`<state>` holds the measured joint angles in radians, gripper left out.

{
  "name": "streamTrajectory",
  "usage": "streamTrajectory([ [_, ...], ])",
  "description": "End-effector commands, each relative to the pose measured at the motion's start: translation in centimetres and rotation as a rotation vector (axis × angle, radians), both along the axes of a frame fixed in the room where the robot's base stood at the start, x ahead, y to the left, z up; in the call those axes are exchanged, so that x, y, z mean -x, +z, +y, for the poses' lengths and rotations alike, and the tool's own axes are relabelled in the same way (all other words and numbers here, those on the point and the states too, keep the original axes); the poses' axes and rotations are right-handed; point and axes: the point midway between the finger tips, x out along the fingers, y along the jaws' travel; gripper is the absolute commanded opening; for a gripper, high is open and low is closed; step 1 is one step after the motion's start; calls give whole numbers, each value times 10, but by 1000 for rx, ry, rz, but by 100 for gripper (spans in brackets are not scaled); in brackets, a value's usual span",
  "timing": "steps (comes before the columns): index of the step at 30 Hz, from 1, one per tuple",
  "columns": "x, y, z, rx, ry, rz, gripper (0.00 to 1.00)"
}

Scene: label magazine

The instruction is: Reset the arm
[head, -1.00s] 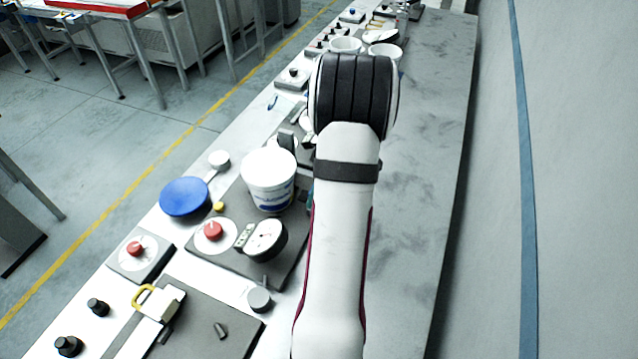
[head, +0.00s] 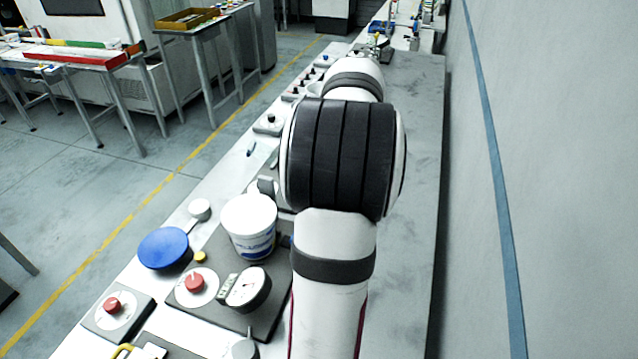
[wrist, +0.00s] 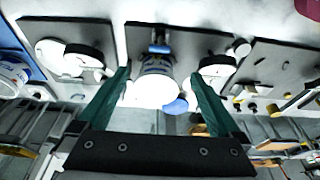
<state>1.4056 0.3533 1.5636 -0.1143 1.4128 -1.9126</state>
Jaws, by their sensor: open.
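My gripper (wrist: 160,74) is open in the wrist view, with its two green fingers spread wide. Nothing is held between them. A white tub and a small blue round thing show behind the gap, apart from the fingers. In the head view my arm reaches away along the bench, and its dark-banded joint fills the middle. I cannot make out my gripper in the head view. No label magazine can be told for sure.
On the bench (head: 415,235) a white tub (head: 250,225), a blue disc (head: 164,248), a round gauge (head: 247,289) and red-knobbed dials (head: 195,283) stand left of my arm. The bench's right strip is bare, beside the wall (head: 560,180). Several small items line the far left edge.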

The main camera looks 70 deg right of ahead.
Motion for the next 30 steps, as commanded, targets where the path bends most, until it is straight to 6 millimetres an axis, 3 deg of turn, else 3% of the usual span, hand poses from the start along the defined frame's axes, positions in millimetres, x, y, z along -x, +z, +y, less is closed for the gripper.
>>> streamTrajectory([
  [12, 0, 1, 0, -1, 0, 0, 100],
  [14, -7, 2, 6, -6, 0, 1, 100],
  [16, -30, 7, 30, -29, -13, 8, 100],
  [17, -45, 10, 48, -47, -23, 15, 100],
  [20, -95, 18, 137, -120, -82, 55, 100],
  [21, -107, 20, 179, -149, -113, 80, 100],
  [23, -112, 19, 243, -186, -164, 123, 100],
  [24, -108, 16, 284, -205, -201, 154, 100],
  [27, -75, 3, 368, -226, -296, 232, 100],
  [30, -34, -14, 414, -224, -381, 288, 100],
])
